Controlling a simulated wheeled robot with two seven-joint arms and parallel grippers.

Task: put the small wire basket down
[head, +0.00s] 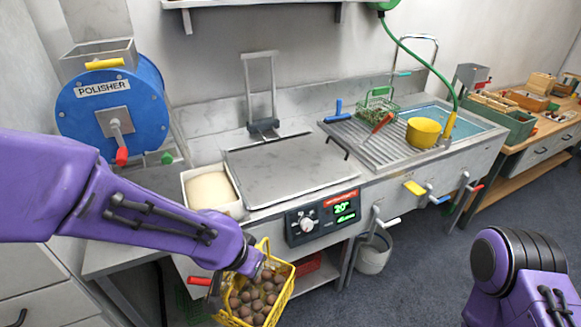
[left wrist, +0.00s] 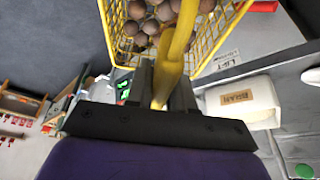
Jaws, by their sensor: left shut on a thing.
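A small yellow wire basket (head: 283,291) full of brown chestnuts (head: 255,298) hangs at the lower middle of the head view, in front of the counter's front edge. My left gripper (head: 262,263) is shut on its yellow handle, which also shows between the fingers in the left wrist view (left wrist: 171,72). The basket's mesh (left wrist: 215,40) and several chestnuts (left wrist: 150,22) show beyond the fingers there. The basket's underside is cut off by the head view's lower edge. My right arm shows at the lower right, but its gripper is out of view.
A white tub (head: 236,208) of pale bran and a flat metal plate (head: 285,170) sit on the counter, behind a control box (head: 322,216). A bucket (head: 373,258) is below.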

